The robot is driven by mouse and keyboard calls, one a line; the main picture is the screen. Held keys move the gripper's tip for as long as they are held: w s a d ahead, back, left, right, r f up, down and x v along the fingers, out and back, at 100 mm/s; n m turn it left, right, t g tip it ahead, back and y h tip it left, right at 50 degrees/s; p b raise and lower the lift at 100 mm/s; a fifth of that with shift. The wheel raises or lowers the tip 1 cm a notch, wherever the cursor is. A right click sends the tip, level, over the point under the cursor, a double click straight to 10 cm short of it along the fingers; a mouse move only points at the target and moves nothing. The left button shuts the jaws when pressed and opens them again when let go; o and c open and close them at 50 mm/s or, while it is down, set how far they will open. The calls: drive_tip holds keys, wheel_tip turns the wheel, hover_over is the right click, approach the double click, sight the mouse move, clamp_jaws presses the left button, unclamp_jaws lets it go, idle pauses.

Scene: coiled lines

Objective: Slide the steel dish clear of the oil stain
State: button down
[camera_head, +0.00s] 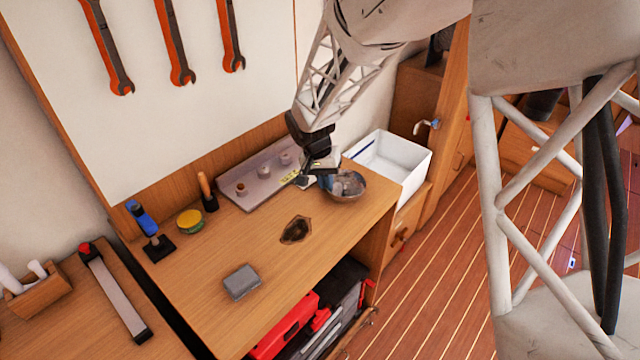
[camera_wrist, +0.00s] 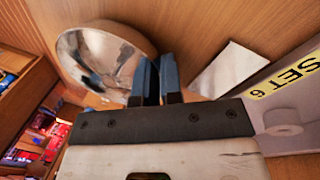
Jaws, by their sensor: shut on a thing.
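The steel dish (camera_head: 346,187) is a shallow shiny bowl near the right end of the wooden bench, partly hidden by my gripper (camera_head: 322,182). In the wrist view the dish (camera_wrist: 98,58) is at the upper left, with its rim at the blue fingers of my gripper (camera_wrist: 156,75). The fingers are close together and shut on the dish's rim. The oil stain (camera_head: 296,230) is a dark brown patch on the bench, left of and nearer than the dish. Bare wood shows between the stain and the dish.
A grey tray (camera_head: 252,192) with pegs lies along the back. A grey block (camera_head: 241,282), a green-yellow tin (camera_head: 190,220) and a blue-handled tool (camera_head: 146,222) stand on the bench. A white sink (camera_head: 408,160) is right of the dish. The bench's front edge is close.

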drive_tip(key=shift+w+d, duration=0.35)
drive_tip(key=c, duration=1.2)
unclamp_jaws()
drive_tip(key=shift+r, duration=0.15)
drive_tip(key=v, duration=0.7)
drive_tip(key=shift+a+r, duration=0.1)
drive_tip(key=shift+r, duration=0.15)
drive_tip(key=shift+r, duration=0.1)
